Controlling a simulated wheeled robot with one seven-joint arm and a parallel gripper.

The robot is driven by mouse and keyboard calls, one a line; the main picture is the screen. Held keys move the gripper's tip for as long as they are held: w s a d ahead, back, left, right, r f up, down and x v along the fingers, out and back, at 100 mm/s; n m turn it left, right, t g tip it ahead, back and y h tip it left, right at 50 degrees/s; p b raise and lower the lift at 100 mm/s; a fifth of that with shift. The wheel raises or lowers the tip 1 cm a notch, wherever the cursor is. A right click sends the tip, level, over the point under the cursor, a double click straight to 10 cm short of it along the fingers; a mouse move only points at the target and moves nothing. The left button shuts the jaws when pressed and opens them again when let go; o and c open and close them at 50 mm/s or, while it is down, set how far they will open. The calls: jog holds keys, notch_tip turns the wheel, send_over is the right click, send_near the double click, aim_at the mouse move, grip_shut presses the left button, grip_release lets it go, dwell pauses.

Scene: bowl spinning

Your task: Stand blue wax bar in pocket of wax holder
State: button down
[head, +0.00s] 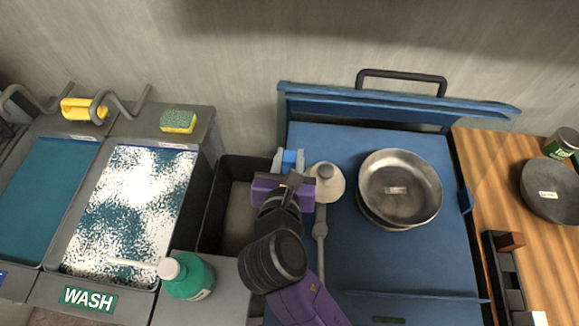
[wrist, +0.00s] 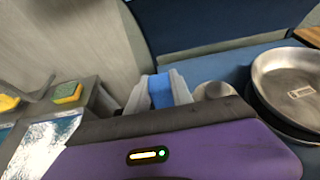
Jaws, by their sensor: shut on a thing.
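My gripper (head: 288,168) is shut on the blue wax bar (head: 290,156), near the left edge of the blue surface. In the wrist view the blue bar (wrist: 161,90) sits between the two grey fingertips of my gripper (wrist: 161,94). The lower part of the bar is hidden by my gripper. The dark wax holder (head: 490,258) stands at the right, on the front of the wooden table, well away from my gripper. A brown block (head: 510,241) stands at its back end, and paler pieces show further forward. Its pockets are partly cut off by the frame edge.
Metal pans (head: 400,190) rest on the blue surface (head: 340,270), between my gripper and the holder. A beige round-headed tool (head: 326,182) lies beside my gripper. A dark grey bin (head: 212,215), wash basin (head: 130,205) and green bottle (head: 188,277) are left. A dark pan (head: 552,190) is right.

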jog(key=shift+f, duration=2.15)
jog(key=shift+f, duration=0.15)
jog(key=c, duration=1.1)
grip_release()
jog(key=shift+r, duration=0.2)
jog(key=v, duration=1.2)
jog(key=shift+b, duration=0.4)
